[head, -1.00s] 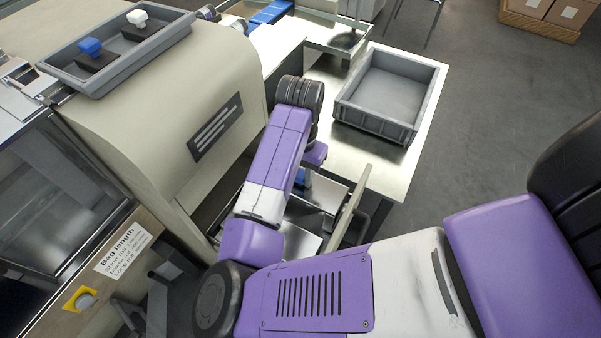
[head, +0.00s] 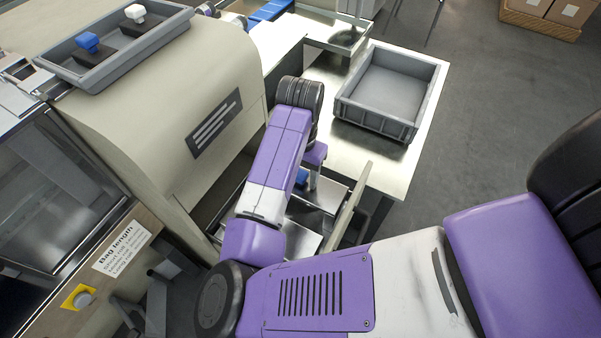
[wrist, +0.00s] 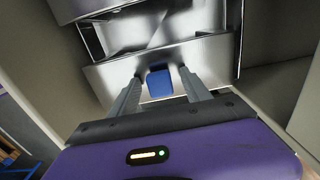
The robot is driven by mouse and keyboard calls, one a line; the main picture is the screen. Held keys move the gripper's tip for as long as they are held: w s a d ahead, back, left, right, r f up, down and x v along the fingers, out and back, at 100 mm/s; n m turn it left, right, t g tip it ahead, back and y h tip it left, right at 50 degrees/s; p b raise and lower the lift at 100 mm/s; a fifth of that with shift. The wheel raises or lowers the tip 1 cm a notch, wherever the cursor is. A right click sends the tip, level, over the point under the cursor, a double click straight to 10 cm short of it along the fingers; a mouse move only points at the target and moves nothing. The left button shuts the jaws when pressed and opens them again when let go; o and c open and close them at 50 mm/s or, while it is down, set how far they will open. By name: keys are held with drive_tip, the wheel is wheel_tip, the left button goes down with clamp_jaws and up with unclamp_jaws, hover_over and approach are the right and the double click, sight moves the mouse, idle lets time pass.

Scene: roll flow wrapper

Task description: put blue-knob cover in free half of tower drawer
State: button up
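In the wrist view a blue knob (wrist: 159,83) stands on a shiny metal plate (wrist: 108,78), which looks like the cover. My gripper (wrist: 160,78) has its two fingers apart, one on each side of the knob, with a gap showing on both sides. In the head view the blue knob (head: 301,177) shows partly beside my gripper, low over the pulled-out tower drawer with its beige front (head: 347,213). Metal surfaces (head: 325,194) show inside the drawer. My arm hides much of the drawer, so I cannot tell its halves clearly.
A grey tray (head: 70,77) on the machine top holds another blue-knob piece (head: 88,42) and a white-knob piece (head: 136,14). An empty grey crate (head: 375,123) sits on the metal table (head: 418,150) right of the drawer. The machine housing (head: 165,115) stands close left.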

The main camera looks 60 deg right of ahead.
drive_tip(key=shift+r, duration=3.9)
